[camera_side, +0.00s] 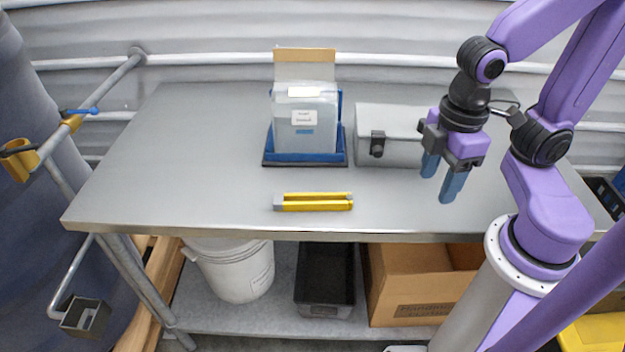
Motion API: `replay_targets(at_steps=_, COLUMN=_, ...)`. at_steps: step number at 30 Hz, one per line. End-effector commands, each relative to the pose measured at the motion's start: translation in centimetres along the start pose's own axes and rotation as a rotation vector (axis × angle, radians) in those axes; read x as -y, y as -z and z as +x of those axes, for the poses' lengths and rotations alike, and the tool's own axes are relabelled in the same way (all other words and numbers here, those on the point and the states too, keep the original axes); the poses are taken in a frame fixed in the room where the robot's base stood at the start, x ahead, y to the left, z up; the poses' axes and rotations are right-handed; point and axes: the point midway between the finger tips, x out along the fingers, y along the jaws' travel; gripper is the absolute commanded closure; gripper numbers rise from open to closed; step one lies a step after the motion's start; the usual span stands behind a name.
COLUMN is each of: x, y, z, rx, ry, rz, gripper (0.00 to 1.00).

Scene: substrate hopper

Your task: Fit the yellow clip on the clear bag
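The yellow clip (314,207) lies flat on the metal table near its front edge, lengthwise from left to right. It looks like two parallel bars with a grey end at the left. The clear bag (306,132) stands upright in a blue holder (306,158) behind the clip. It has a white label and a tan strip above its top. My gripper (441,182) hangs above the right part of the table, to the right of both clip and bag. Its two blue fingers point down, apart, with nothing between them.
A grey box with a black latch (390,147) stands right of the bag, partly behind my gripper. The table's (190,150) left side is clear. A white bucket (237,268), a black bin (325,278) and a cardboard box (403,295) sit on the shelf below.

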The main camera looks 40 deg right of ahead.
Motion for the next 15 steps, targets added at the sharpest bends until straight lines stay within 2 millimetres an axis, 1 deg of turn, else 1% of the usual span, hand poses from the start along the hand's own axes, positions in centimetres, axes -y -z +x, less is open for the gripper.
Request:
replay_targets(at_steps=1, x=-0.6, y=1.2, z=0.1, rx=0.004, ry=-0.001, rz=0.015, gripper=0.45)
replay_targets(at_steps=6, x=-3.4, y=5.8, z=0.7, rx=0.012, ry=-0.003, rz=0.071, gripper=0.45)
replay_targets(at_steps=11, x=-6.5, y=10.0, z=1.7, rx=0.019, ry=-0.004, rz=0.122, gripper=0.45)
replay_targets(at_steps=15, x=-9.3, y=13.3, z=2.9, rx=0.023, ry=-0.004, rz=0.167, gripper=0.45)
